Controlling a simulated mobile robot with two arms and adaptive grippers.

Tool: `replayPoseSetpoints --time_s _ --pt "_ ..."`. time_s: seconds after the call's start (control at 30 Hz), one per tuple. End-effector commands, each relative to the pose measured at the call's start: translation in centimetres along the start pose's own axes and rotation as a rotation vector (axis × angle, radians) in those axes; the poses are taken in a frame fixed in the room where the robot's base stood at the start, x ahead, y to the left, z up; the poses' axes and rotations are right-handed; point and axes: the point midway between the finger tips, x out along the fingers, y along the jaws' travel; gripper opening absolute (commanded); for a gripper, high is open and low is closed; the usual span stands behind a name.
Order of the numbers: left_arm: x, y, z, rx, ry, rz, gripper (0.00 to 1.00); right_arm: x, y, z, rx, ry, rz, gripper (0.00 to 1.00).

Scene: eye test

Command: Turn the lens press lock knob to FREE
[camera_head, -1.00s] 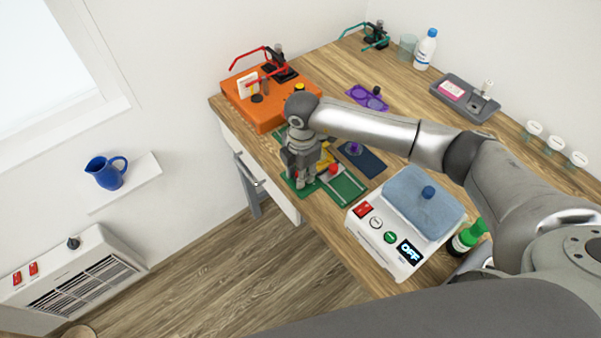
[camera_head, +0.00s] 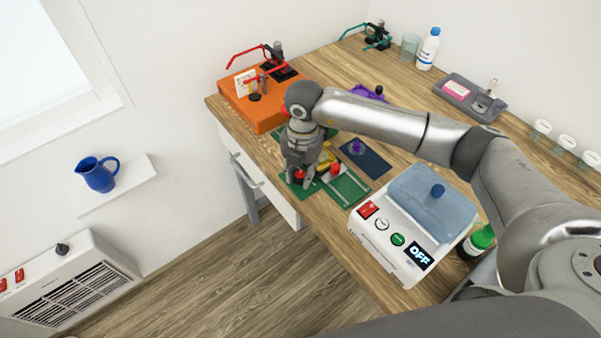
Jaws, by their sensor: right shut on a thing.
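The lens press seems to be the green device (camera_head: 350,188) near the table's front left edge, with a yellow part (camera_head: 325,157) and a red ball-like part (camera_head: 335,168) on it. My right gripper (camera_head: 300,178) points down over the left part of this green device. It is shut on a small red knob (camera_head: 299,174), which shows between its fingers and is mostly hidden. I cannot read any FREE mark or the knob's setting. My left gripper is not in view.
An orange device with red arms (camera_head: 262,112) stands behind my gripper. A dark blue mat (camera_head: 368,160) lies to the right. A white device showing OFF (camera_head: 385,250) with a blue-covered top stands in front, with a green bottle (camera_head: 478,240) beside it.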

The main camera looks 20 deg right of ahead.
Motion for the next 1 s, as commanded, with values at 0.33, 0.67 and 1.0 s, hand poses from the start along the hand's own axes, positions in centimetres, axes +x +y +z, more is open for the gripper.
replayPoseSetpoints --time_s 0.33,0.67,1.0 --pt "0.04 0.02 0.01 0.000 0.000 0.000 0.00 -0.15 0.07 0.09 -0.005 -0.002 0.003 0.03" --pt "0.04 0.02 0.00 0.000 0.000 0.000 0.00 -0.09 0.01 0.09 -0.005 -0.002 0.001 0.50" --pt "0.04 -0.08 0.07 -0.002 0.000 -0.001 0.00 -0.71 0.01 0.21 -0.004 -0.005 0.001 0.50"
